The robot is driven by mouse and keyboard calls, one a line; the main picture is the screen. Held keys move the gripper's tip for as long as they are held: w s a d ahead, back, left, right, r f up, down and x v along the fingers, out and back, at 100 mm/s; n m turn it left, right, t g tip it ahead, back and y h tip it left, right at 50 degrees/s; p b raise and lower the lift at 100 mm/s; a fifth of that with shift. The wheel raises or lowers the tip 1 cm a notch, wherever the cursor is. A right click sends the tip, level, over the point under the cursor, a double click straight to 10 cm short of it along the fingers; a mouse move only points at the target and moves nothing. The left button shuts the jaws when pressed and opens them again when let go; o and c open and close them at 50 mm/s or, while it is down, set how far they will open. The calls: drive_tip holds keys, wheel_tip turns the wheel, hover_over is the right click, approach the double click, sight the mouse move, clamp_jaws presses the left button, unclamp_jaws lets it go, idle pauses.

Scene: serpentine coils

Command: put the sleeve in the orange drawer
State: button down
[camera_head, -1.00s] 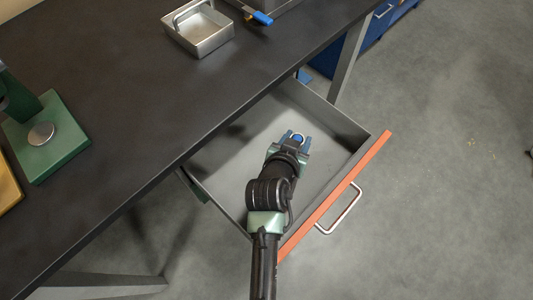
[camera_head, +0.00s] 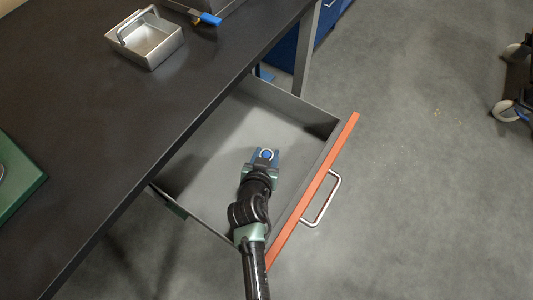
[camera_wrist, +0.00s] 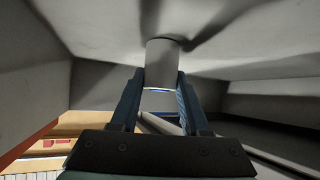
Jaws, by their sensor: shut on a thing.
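The open drawer with an orange front (camera_head: 318,185) sticks out from under the dark bench. My gripper (camera_head: 266,157) is over the inside of the drawer, within its walls. Its blue fingers are shut on the sleeve (camera_head: 267,154), a small grey tube whose round end shows between the fingertips. In the wrist view the sleeve (camera_wrist: 160,62) stands out beyond the fingers towards the grey drawer floor (camera_wrist: 230,45). Its far end is at or very near that floor, with a dark shadow beside it; I cannot tell whether it touches.
The drawer's grey floor looks otherwise empty. On the bench (camera_head: 110,105) stand a metal tray with a handle (camera_head: 150,50), a blue-handled tool (camera_head: 208,18) and a green block (camera_head: 15,180). The drawer's metal handle (camera_head: 327,200) juts outward. A wheeled thing (camera_head: 508,110) stands far right.

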drive_tip(key=shift+c, duration=1.9)
unclamp_jaws()
drive_tip(key=shift+f, duration=0.15)
drive_tip(key=shift+s+r, duration=0.2)
drive_tip(key=shift+r, duration=0.15)
drive_tip(key=p+v, duration=0.1)
drive_tip(key=v, duration=0.6)
drive_tip(key=shift+a, duration=0.1)
drive_tip(key=w+r+t, duration=0.3)
drive_tip(key=w+r, duration=0.1)
drive_tip(key=r, duration=0.9)
drive_tip(key=w+r+t+y, duration=0.1)
drive_tip(key=w+r+t, duration=0.2)
drive_tip(key=r, duration=1)
drive_tip(key=w+r+t, duration=0.2)
drive_tip(key=w+r, duration=0.2)
drive_tip(key=r, duration=0.9)
drive_tip(key=s+r+n+t, duration=0.1)
drive_tip(key=s+r+t, duration=0.1)
drive_tip(key=s+r, duration=0.3)
drive_tip(key=s+r+t+y, duration=0.1)
drive_tip(key=s+r+t, duration=0.2)
drive_tip(key=r, duration=1.1)
drive_tip(key=s+r+n+t, duration=0.1)
drive_tip(key=s+r+t, duration=0.2)
drive_tip(key=s+r, duration=0.3)
wheel_tip(320, 180, up, 3)
drive_tip(key=shift+s+r+n+y, duration=0.15)
drive_tip(key=shift+s+n+y, duration=0.15)
drive_tip(key=shift+s, duration=0.05)
